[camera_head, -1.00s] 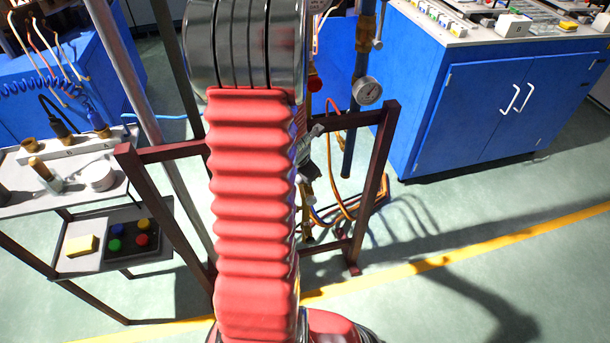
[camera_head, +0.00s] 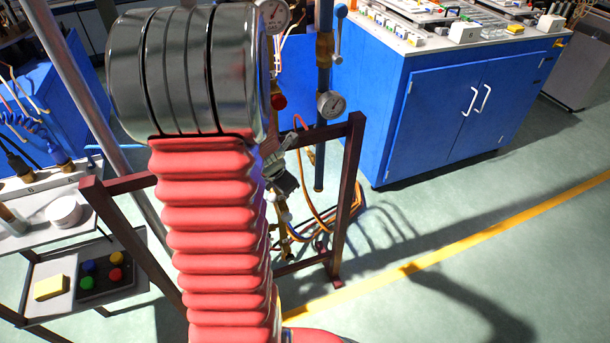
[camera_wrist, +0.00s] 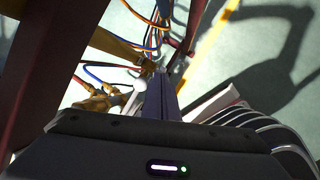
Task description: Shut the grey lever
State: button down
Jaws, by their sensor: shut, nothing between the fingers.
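In the wrist view my gripper (camera_wrist: 161,78) is shut, its dark fingers together and pointing at the brass fittings and hoses. A pale grey lever (camera_wrist: 118,86) with a rounded end shows just left of the fingers, beside the brass valve fittings (camera_wrist: 98,103). The fingers are close to it; I cannot tell whether they touch. The grey lever cannot be picked out with certainty there.
A dark red frame (camera_head: 347,190) stands around the pipes and hoses. A pressure gauge (camera_head: 331,104) and a blue-handled valve (camera_head: 338,42) are on the pipework. A blue cabinet (camera_head: 430,125) stands at the right, a trolley (camera_head: 130,298) at the left. Floor is clear at right.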

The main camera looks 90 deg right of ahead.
jog(key=s+r, duration=0.6)
jog(key=shift+a, duration=0.15)
dwell(0.9)
jog(key=w+a+r+m, duration=0.1)
jog(key=w+a+r, duration=0.3)
jog(key=w, duration=0.5)
jog(key=w+a+r+m, duration=0.1)
jog(key=w+r, duration=0.4)
jog(key=w, duration=0.4)
jog(key=w+a+r+m, duration=0.2)
jog(key=w+a+r, duration=0.7)
jog(key=w+a, duration=0.3)
jog(key=w+a+m+t+y, duration=0.2)
jog(key=a+t, duration=0.1)
jog(key=a, duration=1.3)
jog(key=w+a+f+m+t+y, duration=0.1)
jog(key=a+t, duration=0.3)
jog(key=a, duration=1.2)
jog(key=shift+w+f+m+y, duration=0.25)
jog(key=shift+w+m+y, duration=0.35)
jog(key=shift+m+y, duration=0.25)
